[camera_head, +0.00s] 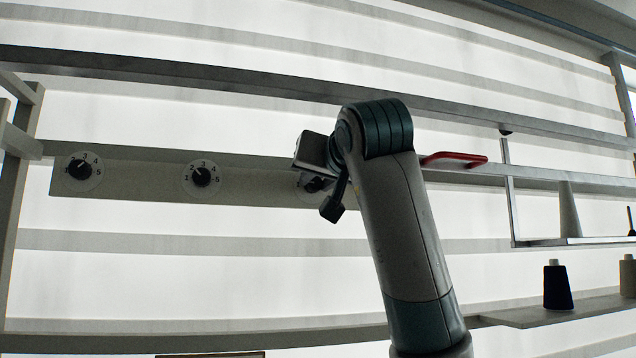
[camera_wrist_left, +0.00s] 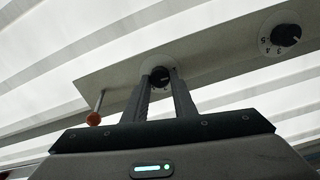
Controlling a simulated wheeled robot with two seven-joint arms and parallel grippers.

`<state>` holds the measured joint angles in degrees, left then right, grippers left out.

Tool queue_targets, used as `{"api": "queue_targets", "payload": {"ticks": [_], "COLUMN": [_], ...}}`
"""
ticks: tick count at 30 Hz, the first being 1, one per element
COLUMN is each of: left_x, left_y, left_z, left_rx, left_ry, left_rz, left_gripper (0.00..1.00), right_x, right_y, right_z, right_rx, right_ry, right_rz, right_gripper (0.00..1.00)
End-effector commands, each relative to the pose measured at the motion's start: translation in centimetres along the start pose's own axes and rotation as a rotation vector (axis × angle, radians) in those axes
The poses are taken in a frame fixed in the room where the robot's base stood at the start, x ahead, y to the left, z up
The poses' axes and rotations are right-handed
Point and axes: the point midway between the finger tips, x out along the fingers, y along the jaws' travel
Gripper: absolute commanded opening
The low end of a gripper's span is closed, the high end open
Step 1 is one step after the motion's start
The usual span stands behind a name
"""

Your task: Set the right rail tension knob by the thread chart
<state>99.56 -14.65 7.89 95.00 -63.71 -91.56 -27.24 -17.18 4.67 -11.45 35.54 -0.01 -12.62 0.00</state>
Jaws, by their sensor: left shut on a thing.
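A pale rail plate (camera_head: 140,178) carries three round dials with black knobs and numbers. The right knob (camera_head: 313,184) is mostly covered by my left gripper (camera_head: 325,192) in the head view. In the left wrist view the right knob (camera_wrist_left: 160,75) sits between the fingertips of my left gripper (camera_wrist_left: 160,82), which is shut on it. Its pointer and most of its numbers are hidden. The middle knob (camera_head: 201,176) and the left knob (camera_head: 81,168) are free, with white marks toward the upper left. No readable thread chart is in view. My right gripper is not in view.
A red handle (camera_head: 454,158) lies on the bar to the right of my arm.

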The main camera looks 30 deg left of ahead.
Motion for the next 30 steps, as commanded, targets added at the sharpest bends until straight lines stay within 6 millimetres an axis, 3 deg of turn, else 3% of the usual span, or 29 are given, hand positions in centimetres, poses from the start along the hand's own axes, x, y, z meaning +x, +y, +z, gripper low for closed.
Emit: {"api": "queue_targets", "payload": {"ticks": [11, 30], "left_x": [0.0, 0.0], "left_y": [0.1, 0.2], "left_z": [0.4, 0.5], "left_rx": [0.24, 0.845], "left_ry": [-0.003, -0.016], "left_rz": [-0.001, 0.0], "left_gripper": [0.02, 0.02], "right_x": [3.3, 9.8], "right_y": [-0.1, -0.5], "right_z": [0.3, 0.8], "right_rx": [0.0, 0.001], "right_ry": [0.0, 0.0], "right_rz": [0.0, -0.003], "right_gripper": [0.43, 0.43]}}
